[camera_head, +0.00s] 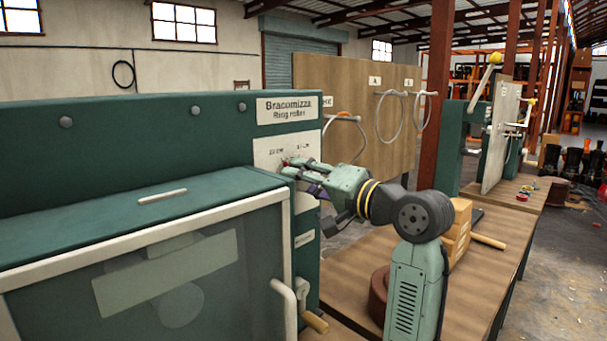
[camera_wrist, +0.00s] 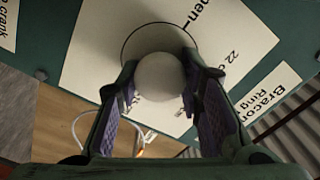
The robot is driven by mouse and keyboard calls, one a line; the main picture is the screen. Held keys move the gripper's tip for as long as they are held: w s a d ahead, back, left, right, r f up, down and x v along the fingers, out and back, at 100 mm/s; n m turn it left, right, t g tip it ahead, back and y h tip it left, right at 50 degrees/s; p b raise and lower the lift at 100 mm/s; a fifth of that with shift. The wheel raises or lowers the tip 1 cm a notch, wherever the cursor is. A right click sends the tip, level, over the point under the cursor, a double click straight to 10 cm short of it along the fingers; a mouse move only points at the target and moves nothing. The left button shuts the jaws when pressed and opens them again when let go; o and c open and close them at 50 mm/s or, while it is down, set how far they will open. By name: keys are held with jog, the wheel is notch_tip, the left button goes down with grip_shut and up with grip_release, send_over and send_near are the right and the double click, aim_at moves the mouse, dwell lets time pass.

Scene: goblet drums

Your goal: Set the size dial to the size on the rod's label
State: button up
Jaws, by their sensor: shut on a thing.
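The size dial's white plate (camera_head: 272,150) is on the front of the green Bracomizza ring roller (camera_head: 215,118). Small size marks are printed on it, and one reads 22 cm in the wrist view. My gripper (camera_head: 290,169) reaches the plate from the right and covers most of the dial. In the wrist view my gripper (camera_wrist: 160,95) is closed around a round pale knob (camera_wrist: 160,75), one finger on each side. A round disc (camera_wrist: 160,35) lies behind the knob. The dial's setting cannot be read. I cannot make out the rod or its label.
A wooden board (camera_head: 345,85) with hung rings stands behind. Wooden blocks (camera_head: 459,230) sit on the bench (camera_head: 500,240) beside my arm. Another green machine (camera_head: 452,145) stands farther right.

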dwell(0.4)
jog(key=o, duration=1.1)
jog(key=shift+o, duration=0.2)
jog(key=v, duration=1.2)
